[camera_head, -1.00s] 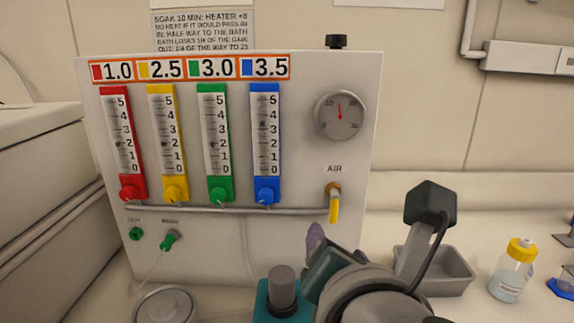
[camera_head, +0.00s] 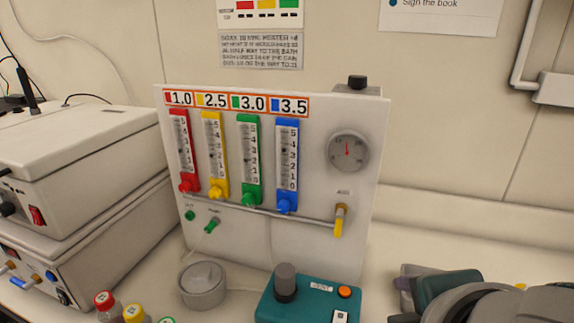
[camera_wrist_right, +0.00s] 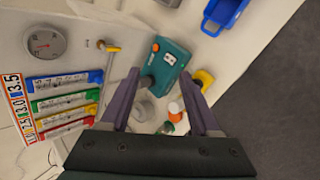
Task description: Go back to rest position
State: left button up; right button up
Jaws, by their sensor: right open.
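My right gripper (camera_head: 402,296) is at the lower right of the head view, to the right of the teal control box (camera_head: 322,306). In the right wrist view my right gripper (camera_wrist_right: 158,74) has its two purple fingers spread apart with nothing between them. The teal box (camera_wrist_right: 178,58) appears beyond the fingertips in that view. The flowmeter panel (camera_head: 330,240) stands upright behind, with red, yellow, green and blue tubes and a round gauge (camera_head: 348,151). My left gripper is not in view.
White stacked instruments (camera_head: 80,150) stand at the left. A round metal dish (camera_head: 202,285) sits in front of the panel. A red-capped bottle (camera_head: 106,304) and a yellow-capped bottle (camera_head: 134,313) are at the lower left. A blue tray (camera_wrist_right: 226,14) shows in the wrist view.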

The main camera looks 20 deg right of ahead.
jog(key=shift+s, duration=0.2)
jog(key=shift+w, duration=0.1)
jog(key=s+a+f+m+g+y, duration=0.1)
jog(key=s+a+m+g+y, duration=0.3)
jog(key=s+m, duration=0.6)
notch_tip(320, 180, up, 17)
jog(key=w+m+t+y+p, duration=0.1)
jog(key=p, duration=1.6)
jog(key=shift+d+m, duration=0.35)
jog(key=shift+m, duration=0.05)
jog(key=shift+w, duration=0.1)
